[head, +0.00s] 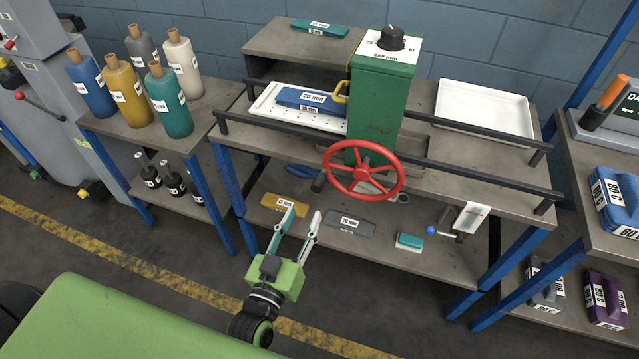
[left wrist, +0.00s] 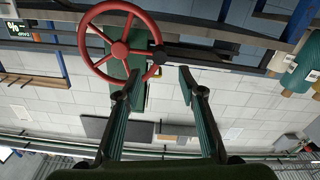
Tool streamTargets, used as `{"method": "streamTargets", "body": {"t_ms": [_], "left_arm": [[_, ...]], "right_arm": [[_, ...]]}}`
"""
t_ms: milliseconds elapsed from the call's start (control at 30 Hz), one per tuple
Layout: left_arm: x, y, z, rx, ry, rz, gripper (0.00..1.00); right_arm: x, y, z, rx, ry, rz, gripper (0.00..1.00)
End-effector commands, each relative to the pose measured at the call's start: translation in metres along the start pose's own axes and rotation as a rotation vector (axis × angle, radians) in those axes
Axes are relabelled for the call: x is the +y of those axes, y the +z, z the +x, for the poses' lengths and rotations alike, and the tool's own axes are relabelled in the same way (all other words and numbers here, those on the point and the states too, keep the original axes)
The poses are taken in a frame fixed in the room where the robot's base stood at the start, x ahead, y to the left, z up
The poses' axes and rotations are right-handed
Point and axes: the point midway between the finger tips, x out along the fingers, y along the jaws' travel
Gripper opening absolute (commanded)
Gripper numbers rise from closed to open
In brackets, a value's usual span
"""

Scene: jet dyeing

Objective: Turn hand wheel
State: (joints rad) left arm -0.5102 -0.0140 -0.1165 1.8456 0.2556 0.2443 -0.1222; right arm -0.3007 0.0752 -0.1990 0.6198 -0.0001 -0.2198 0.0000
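The red hand wheel (head: 363,171) has spokes and is mounted low on the front of a green box (head: 378,105). A dark crank grip (head: 319,182) sticks out at the wheel's left side. My left gripper (head: 301,212) is below and to the left of the wheel, apart from it, with its two fingers spread and nothing between them. In the left wrist view, which looks upside down, the wheel (left wrist: 120,48) shows beyond the left-hand finger, and the open gripper (left wrist: 155,92) is empty. My right gripper is not in view.
A black rail (head: 470,172) runs along the bench front at wheel height. Labelled blocks lie on the lower shelf (head: 400,258). A white tray (head: 484,108) is on the bench to the right. Several bottles stand on the left table (head: 213,108).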

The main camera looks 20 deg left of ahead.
Motion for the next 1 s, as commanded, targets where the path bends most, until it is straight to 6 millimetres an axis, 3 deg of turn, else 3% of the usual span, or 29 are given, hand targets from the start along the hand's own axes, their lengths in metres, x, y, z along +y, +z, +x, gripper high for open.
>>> {"method": "streamTargets", "body": {"t_ms": [300,500,700,1000], "left_arm": [[0.000,-0.003,0.066,0.003,0.000,0.000,0.36],[0.000,-0.001,0.097,0.001,0.000,0.000,0.36],[0.000,0.000,0.113,-0.001,0.000,0.000,0.36],[0.000,0.001,0.115,-0.001,0.000,0.000,0.36]], "right_arm": [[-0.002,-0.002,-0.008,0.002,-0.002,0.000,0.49],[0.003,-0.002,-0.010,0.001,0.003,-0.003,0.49],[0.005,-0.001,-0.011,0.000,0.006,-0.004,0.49],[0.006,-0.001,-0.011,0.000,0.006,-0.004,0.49]]}}
